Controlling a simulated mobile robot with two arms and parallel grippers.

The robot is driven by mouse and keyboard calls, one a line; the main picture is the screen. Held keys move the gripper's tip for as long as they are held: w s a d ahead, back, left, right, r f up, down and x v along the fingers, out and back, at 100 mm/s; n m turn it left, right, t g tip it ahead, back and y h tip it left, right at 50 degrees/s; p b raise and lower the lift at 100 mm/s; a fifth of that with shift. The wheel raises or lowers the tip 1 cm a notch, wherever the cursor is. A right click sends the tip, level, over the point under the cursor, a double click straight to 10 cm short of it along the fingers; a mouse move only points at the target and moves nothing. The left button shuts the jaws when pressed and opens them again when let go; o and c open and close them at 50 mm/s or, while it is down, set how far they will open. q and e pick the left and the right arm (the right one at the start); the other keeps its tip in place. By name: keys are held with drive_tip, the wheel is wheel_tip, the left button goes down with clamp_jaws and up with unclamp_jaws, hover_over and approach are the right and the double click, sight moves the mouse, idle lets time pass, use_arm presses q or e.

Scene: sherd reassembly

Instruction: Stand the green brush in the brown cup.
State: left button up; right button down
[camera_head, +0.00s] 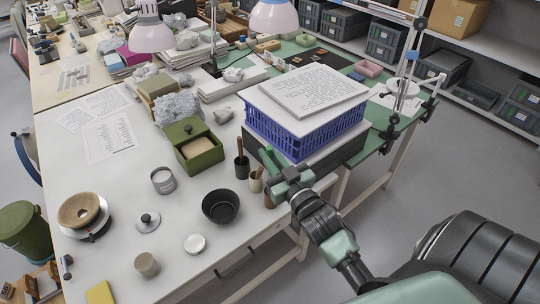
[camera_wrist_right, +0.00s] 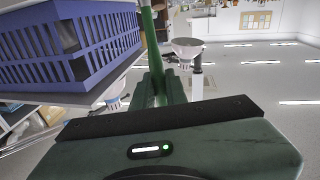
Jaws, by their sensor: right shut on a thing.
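My right gripper (camera_head: 280,174) is shut on the green brush, above the front right part of the white table. The brush (camera_head: 269,157) juts up and left from the jaws in the head view. In the right wrist view its green handle (camera_wrist_right: 149,50) runs up from between the fingers (camera_wrist_right: 155,88). A brown cup (camera_head: 269,201) stands at the table edge just below the gripper, partly hidden by it. The brush's lower end cannot be made out. My left gripper is not in view.
A dark cup (camera_head: 242,168) and a beige cup (camera_head: 256,183), each holding a handle, stand just left of the gripper. A blue basket (camera_head: 300,138) with papers on top stands close behind it. A black bowl (camera_head: 220,207) lies to the left.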

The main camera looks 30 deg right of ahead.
wheel_tip(320, 180, down, 2)
drive_tip(key=shift+f+b, duration=0.2)
drive_tip(key=shift+b, duration=0.8)
drive_tip(key=shift+f+b, duration=0.55)
drive_tip(key=shift+f, duration=0.4)
wheel_tip(320, 180, down, 5)
drive_tip(key=b, duration=0.3)
drive_tip(key=shift+r, duration=0.1)
drive_tip(key=c, duration=1.3)
unclamp_jaws()
drive_tip(key=shift+c, duration=0.2)
drive_tip(key=shift+r, duration=0.1)
